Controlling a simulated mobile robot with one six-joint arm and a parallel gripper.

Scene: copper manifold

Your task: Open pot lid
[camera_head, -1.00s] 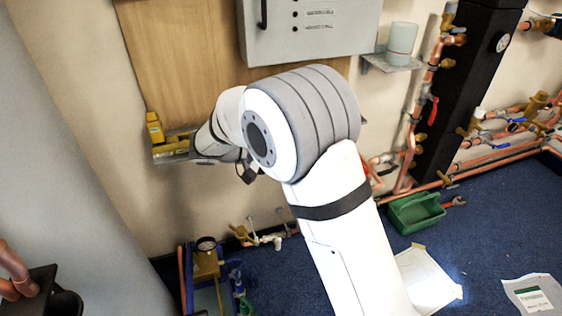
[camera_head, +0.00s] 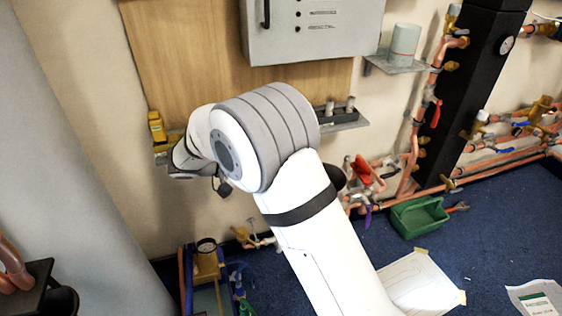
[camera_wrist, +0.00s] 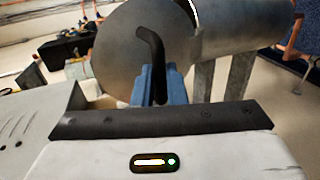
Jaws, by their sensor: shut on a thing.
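In the wrist view, a large grey metal disc, the pot lid (camera_wrist: 112,52), faces me with a bent black handle (camera_wrist: 152,46) across it. The blue fingers of my gripper (camera_wrist: 154,84) are shut on this handle. A grey metal cylinder, seemingly the pot (camera_wrist: 245,24), extends to the right behind the lid and runs out of the picture. A narrow bright crescent shows between the lid's edge and the cylinder at the top; I cannot tell how far apart they are. In the head view, my arm hides the fingertips, and I cannot make out the lid or pot.
A wall shelf (camera_head: 348,124) holds grey fittings and yellow items (camera_head: 157,127). A grey cabinet (camera_head: 312,28) hangs above. A pale cylinder (camera_head: 404,44) stands on a small bracket shelf. Copper pipes run along the right wall. A green tray (camera_head: 418,214) lies on the blue floor.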

